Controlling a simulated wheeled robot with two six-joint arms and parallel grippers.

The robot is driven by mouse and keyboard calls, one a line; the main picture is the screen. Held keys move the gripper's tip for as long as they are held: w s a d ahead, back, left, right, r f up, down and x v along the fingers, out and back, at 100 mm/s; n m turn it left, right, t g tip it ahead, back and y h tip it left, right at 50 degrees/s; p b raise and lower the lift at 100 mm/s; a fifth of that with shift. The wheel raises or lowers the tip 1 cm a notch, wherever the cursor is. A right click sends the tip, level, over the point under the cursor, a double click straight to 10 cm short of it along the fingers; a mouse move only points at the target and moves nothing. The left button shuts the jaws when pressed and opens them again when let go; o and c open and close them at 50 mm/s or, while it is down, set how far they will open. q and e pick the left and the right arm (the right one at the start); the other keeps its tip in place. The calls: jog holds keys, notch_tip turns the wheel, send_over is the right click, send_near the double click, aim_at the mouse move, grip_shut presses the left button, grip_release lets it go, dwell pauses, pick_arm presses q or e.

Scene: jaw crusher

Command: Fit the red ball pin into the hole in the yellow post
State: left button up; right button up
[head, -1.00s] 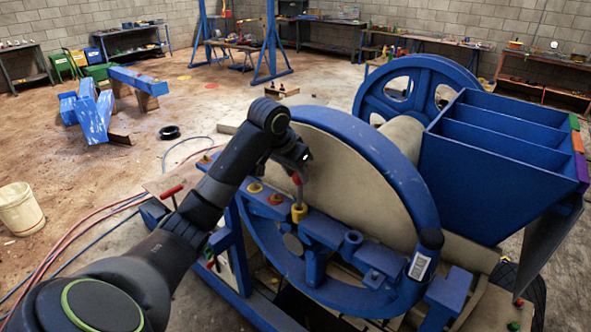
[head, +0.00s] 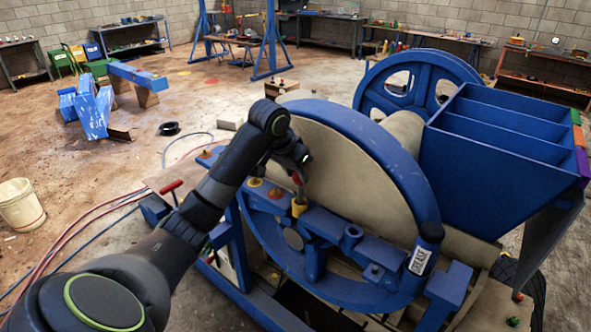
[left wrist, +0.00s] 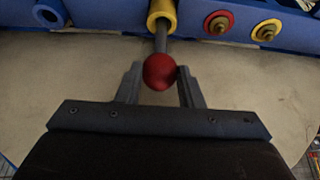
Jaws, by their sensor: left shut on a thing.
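The red ball pin has a red ball head (left wrist: 159,73) and a grey shaft (left wrist: 161,43) in the left wrist view. My left gripper (left wrist: 157,78) is shut on the ball, one finger on each side. The shaft points at the yellow post (left wrist: 161,14), and its far end meets the post's opening. I cannot tell how deep the end sits. In the head view the yellow post (head: 299,207) stands on the blue frame, with the red ball (head: 296,178) and my left gripper (head: 298,168) just above it. My right gripper is not in view.
Red (left wrist: 218,22) and yellow (left wrist: 267,30) discs with brass centres sit beside the post on the blue bar. The large blue-rimmed wheel (head: 385,145) stands close behind the gripper. A blue hopper (head: 500,145) is at the right. Hoses (head: 75,235) lie on the floor at left.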

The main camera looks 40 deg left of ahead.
aim_at(298, 197)
pick_arm(q)
jog(key=shift+f+b, duration=0.9)
jog(key=shift+f, duration=2.3)
jog(key=o, duration=1.1)
jog(key=shift+o, duration=0.2)
jog(key=v, duration=1.7)
jog(key=shift+s+r, duration=0.2)
